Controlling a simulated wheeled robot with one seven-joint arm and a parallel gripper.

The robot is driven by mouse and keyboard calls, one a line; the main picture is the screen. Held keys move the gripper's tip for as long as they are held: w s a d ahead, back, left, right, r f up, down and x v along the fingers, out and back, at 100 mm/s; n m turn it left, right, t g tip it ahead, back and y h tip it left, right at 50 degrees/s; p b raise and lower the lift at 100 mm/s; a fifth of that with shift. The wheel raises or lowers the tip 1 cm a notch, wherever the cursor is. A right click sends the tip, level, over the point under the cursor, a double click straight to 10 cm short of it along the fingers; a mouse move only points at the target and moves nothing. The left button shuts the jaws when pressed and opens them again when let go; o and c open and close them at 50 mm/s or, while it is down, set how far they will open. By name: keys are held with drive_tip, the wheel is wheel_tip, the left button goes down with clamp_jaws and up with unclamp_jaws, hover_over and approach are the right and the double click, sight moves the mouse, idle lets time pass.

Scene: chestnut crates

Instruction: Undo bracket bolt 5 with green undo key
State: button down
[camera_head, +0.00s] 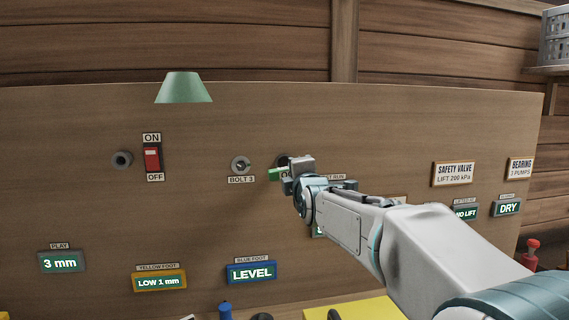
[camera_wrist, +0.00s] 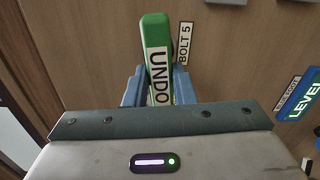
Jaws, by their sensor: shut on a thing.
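The green undo key (camera_wrist: 155,35), marked UNDO, is between the blue fingers of my gripper (camera_wrist: 158,88) in the wrist view. My gripper (camera_head: 288,180) is shut on it, close in front of the wooden panel (camera_head: 380,130). A bit of the green key (camera_head: 275,174) shows left of the gripper in the head view. The BOLT 5 label (camera_wrist: 185,43) is on the panel right beside the key. Bolt 5 is hidden by the key in the wrist view. In the head view a dark round part (camera_head: 282,160) shows behind my gripper; whether the key sits on the bolt, I cannot tell.
Bolt 3 (camera_head: 240,164) is left of my gripper, with a red ON/OFF switch (camera_head: 152,159) farther left. A green lamp shade (camera_head: 183,88) hangs above. Lit displays reading 3 mm (camera_head: 61,262), LOW 1 mm (camera_head: 159,281) and LEVEL (camera_head: 251,272) are lower down.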

drive_tip(key=n, duration=0.2)
drive_tip(key=shift+r+n, duration=0.1)
drive_tip(key=shift+n, duration=0.2)
drive_tip(key=shift+s, duration=0.1)
drive_tip(key=shift+v, duration=1.7)
drive_tip(key=p+v, duration=0.1)
drive_tip(key=v, duration=0.3)
